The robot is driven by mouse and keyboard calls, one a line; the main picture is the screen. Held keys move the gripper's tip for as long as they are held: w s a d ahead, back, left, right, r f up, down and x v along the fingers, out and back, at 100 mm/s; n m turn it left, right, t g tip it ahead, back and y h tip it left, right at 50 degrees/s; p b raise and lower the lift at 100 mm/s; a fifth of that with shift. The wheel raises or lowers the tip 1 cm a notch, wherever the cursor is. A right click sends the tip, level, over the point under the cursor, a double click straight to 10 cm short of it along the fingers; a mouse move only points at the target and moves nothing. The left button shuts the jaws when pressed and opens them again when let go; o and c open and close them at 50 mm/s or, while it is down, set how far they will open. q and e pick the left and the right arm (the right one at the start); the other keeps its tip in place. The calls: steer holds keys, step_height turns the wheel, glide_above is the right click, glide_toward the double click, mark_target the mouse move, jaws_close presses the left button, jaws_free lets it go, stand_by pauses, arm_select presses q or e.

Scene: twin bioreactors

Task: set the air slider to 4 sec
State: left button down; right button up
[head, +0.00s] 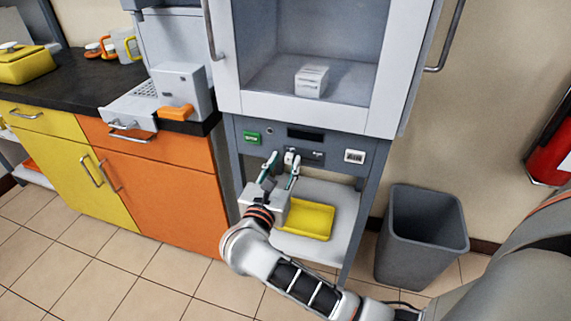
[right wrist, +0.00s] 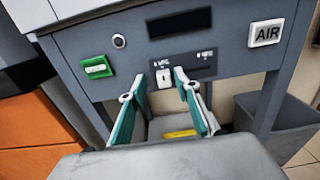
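The air slider is a white knob (right wrist: 165,78) on a dark strip (right wrist: 185,66) in the grey front panel of the cabinet. It sits toward the left part of the strip, below the left small label; the small print is too blurred to read surely. My right gripper (head: 280,160) is open in front of the panel. In the right wrist view its two teal-lined fingers (right wrist: 160,80) stand apart with the knob between their tips, nearer the right finger. Whether a finger touches the knob I cannot tell. My left gripper is not in view.
Below are a shelf with a yellow tray (head: 308,221) and a grey bin (head: 422,238). A glass-fronted chamber (head: 310,50) is above.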

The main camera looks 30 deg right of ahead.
steer(key=shift+s+a, duration=0.1)
steer(key=shift+s, duration=0.1)
steer(key=v, duration=0.7)
steer(key=shift+r, duration=0.1)
stand_by(0.4)
